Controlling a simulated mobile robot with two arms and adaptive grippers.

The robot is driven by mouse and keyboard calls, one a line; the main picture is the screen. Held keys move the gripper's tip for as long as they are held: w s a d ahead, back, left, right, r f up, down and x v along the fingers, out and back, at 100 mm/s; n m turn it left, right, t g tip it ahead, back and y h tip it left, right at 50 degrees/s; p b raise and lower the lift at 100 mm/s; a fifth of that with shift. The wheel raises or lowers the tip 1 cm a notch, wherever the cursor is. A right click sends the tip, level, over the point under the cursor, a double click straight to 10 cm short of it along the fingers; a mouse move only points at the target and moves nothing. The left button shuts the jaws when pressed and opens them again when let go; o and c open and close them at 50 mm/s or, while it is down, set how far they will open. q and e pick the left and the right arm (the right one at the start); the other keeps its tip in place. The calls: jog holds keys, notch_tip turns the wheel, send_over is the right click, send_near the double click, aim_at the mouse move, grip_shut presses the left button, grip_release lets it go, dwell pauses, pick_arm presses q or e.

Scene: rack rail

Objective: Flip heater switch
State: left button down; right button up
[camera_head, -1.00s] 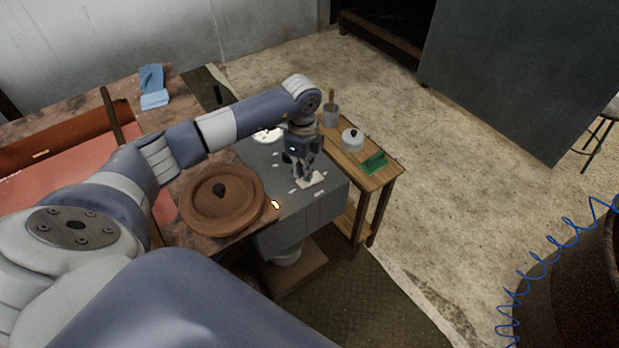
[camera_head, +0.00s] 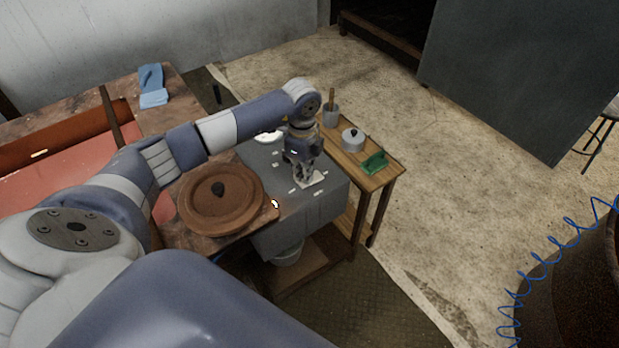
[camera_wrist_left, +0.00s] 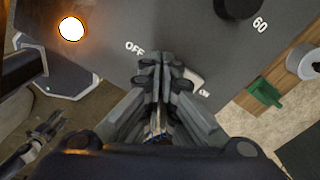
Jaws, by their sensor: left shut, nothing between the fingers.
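The heater control box (camera_head: 325,207) is grey, with its panel facing up; it also fills much of the left wrist view (camera_wrist_left: 115,75). A pale switch (camera_wrist_left: 194,80) lies between the OFF and ON markings, partly hidden by my fingers; its pale patch also shows in the head view (camera_head: 315,180). My left gripper (camera_wrist_left: 165,62) is shut and empty, its tips over or against the switch on the OFF side; contact cannot be told. It also shows in the head view (camera_head: 302,181). What looks like my right gripper (camera_wrist_left: 38,138) is small and dark at the lower left; its opening is unclear.
A lit orange lamp (camera_wrist_left: 72,29) and a black knob (camera_wrist_left: 238,7) are on the panel. A round brown lidded vessel (camera_head: 222,205) stands left of the box. A wooden side table (camera_head: 378,181) beyond it holds a small pot (camera_head: 352,141) and a green object (camera_head: 375,162).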

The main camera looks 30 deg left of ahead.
pick_arm(q)
jog(key=shift+f+b, duration=0.3)
jog(key=shift+f, duration=0.2)
jog(key=shift+r+p, duration=2.9)
jog(key=shift+r, duration=0.7)
